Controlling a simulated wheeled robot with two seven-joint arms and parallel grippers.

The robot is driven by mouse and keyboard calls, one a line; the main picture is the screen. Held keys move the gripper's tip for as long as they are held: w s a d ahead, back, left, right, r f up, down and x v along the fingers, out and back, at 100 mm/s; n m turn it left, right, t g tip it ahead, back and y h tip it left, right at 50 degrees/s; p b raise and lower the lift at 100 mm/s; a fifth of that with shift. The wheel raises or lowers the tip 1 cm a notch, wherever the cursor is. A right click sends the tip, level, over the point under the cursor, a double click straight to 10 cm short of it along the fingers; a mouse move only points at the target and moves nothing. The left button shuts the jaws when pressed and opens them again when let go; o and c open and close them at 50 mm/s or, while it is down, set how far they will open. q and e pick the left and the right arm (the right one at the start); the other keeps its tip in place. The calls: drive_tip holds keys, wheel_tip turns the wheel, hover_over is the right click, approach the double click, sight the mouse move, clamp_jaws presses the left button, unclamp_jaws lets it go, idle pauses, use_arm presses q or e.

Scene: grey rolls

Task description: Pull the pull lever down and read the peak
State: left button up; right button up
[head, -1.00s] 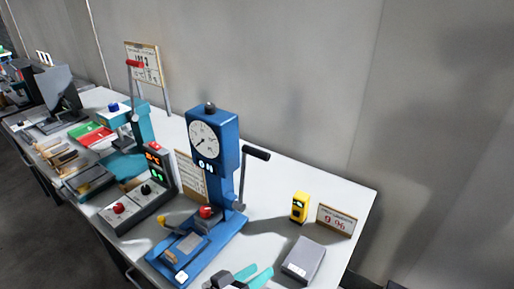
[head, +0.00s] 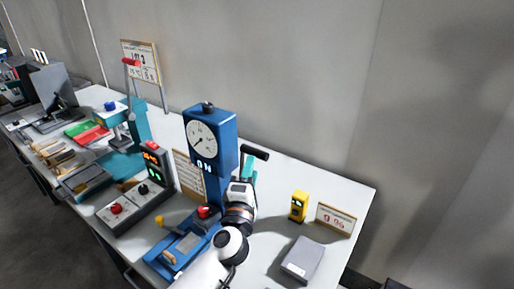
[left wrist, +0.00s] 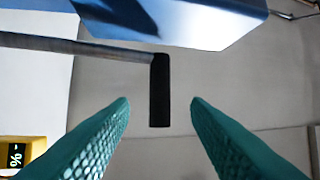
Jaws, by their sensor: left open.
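The blue tester (head: 225,128) stands on the table with a round white dial (head: 202,140) on its head. Its pull lever has a black handle (head: 256,153) sticking out to the right, in its raised position. My left gripper (head: 249,168) is open just below and in front of the handle. In the left wrist view, the black handle (left wrist: 159,92) stands upright in the gap between the two teal fingers (left wrist: 160,104), touching neither as far as I can see. My arm hides the lower part of the lever and some of the tester's base. My right gripper is out of view.
A control box (head: 137,200) and a teal press (head: 137,122) stand on the left. The wall is close behind.

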use_arm(q)
drive_tip(key=x, duration=0.8)
drive_tip(key=shift+w, duration=0.3)
clamp_jaws()
